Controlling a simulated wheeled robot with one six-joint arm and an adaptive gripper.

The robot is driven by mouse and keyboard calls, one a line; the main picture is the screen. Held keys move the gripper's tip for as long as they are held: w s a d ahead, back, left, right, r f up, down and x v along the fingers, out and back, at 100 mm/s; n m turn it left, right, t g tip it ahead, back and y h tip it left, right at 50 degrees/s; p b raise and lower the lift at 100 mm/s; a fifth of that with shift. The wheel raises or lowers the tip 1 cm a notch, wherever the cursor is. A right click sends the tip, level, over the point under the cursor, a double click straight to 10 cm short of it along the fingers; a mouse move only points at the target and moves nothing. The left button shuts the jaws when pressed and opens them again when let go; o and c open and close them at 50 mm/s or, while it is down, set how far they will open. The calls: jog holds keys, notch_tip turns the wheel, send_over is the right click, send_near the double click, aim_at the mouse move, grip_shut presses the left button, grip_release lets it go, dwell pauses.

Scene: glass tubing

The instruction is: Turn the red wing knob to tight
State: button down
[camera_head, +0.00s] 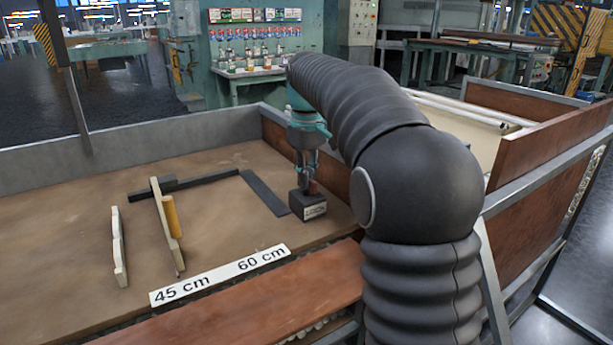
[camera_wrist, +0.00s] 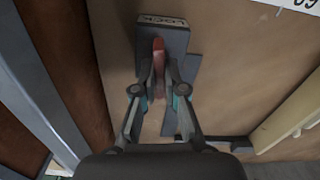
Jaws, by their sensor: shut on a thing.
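The red wing knob (camera_wrist: 158,62) stands on a dark block labelled LOCK (camera_wrist: 176,41) in the wrist view. The block (camera_head: 308,205) also shows in the head view, at the right end of the table, with its label facing the front. My gripper (camera_wrist: 159,88) is shut on the knob, with one finger on each side of it. In the head view my gripper (camera_head: 308,180) points down over the block, and only a little of the red knob shows between the fingers. The knob's wing lies roughly lengthwise in the wrist view. The fingertips partly hide it.
A dark flat strip (camera_head: 264,193) lies left of the block. A 45 cm and 60 cm label strip (camera_head: 219,276) lies in front. A brown side wall (camera_head: 325,172) rises close behind the block.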

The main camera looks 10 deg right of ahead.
jog(key=shift+m, duration=0.7)
jog(key=c, duration=1.2)
grip_release()
jog(key=shift+c, duration=0.2)
jog(key=shift+r, duration=0.1)
notch_tip(320, 180, up, 12)
